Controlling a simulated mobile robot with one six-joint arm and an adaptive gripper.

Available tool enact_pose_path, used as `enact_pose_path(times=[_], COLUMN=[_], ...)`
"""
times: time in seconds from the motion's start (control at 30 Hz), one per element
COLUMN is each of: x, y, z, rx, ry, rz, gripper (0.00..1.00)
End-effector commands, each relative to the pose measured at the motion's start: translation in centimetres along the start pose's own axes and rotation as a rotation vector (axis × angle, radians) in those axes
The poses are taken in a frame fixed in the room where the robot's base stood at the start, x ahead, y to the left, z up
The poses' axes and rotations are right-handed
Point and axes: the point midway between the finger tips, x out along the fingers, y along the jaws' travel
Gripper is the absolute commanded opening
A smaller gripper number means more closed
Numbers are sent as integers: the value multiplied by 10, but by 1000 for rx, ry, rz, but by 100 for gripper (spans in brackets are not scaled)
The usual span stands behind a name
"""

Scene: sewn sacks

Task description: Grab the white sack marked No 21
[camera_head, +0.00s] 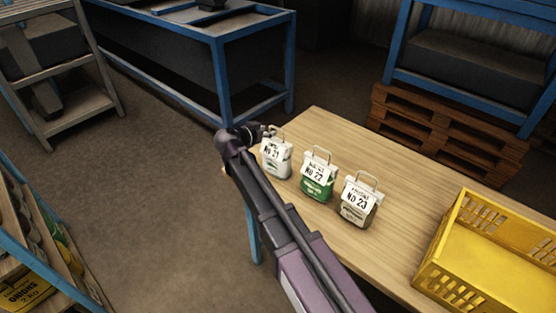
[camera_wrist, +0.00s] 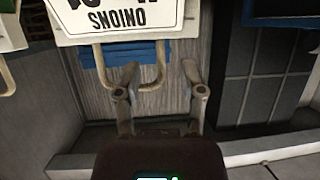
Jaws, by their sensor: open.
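The white sack marked No 21 (camera_head: 277,162) stands upright at the left end of a row of sacks on the wooden table, with a wire handle on top. My gripper (camera_head: 269,131) is open beside the top of this sack. In the wrist view a white label (camera_wrist: 122,18) appears upside down and reads ONIONS. Its tan handle (camera_wrist: 160,62) hangs below it in the picture. My open gripper (camera_wrist: 160,72) has the handle's right leg between its fingertips, and the left finger overlaps the loop. I cannot tell whether they touch.
The green sack No 22 (camera_head: 318,181) and brown sack No 23 (camera_head: 358,207) stand just right. A yellow crate (camera_head: 428,265) is at the table's right. The wooden table (camera_head: 385,157) is clear behind the sacks. A blue-framed bench (camera_head: 218,75) stands beyond.

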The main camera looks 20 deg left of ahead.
Motion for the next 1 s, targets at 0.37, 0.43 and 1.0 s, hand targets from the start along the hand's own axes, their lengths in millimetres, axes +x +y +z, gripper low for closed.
enact_pose_path(times=[0.37, 0.43, 1.0], x=[18, 18, 17], y=[-1, -1, -1], z=[1, 1, 1], rx=[-1, -1, -1], ry=[0, 0, 0], rz=[-1, -1, -2], gripper=[52, 52, 0])
